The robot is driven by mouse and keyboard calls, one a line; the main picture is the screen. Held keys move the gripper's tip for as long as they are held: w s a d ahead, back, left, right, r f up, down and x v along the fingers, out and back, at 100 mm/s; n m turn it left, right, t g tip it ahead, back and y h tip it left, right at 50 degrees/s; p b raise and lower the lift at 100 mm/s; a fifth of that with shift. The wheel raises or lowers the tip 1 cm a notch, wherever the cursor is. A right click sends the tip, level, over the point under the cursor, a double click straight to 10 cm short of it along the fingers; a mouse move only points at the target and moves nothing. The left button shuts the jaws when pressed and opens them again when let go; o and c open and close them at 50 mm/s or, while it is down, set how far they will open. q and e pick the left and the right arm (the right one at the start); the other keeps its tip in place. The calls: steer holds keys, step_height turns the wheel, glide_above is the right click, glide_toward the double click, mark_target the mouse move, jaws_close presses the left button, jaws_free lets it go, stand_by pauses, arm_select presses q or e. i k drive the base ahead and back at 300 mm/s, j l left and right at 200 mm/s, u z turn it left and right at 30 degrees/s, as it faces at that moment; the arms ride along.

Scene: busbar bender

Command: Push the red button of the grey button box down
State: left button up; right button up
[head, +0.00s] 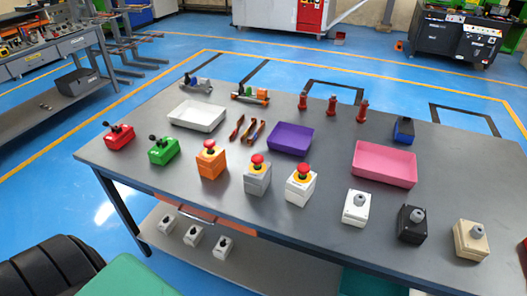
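The grey button box (258,182) stands upright on the grey workbench, near the front edge and about mid-width. Its red mushroom button (257,160) sits on top over a yellow ring and appears raised. Nothing touches or covers it. An orange box (211,165) with a similar red button stands to its left, and a white box (300,190) with a red button stands close on its right. Neither of my grippers shows in the head view.
The workbench (330,238) also holds red and green lever boxes at left and white, black and beige boxes with grey buttons at right. Behind the row are white (197,116), purple (290,139) and pink (384,165) trays. Bare bench lies in front of the row.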

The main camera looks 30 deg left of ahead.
mark_target(256, 159)
steer(key=u, duration=1.05)
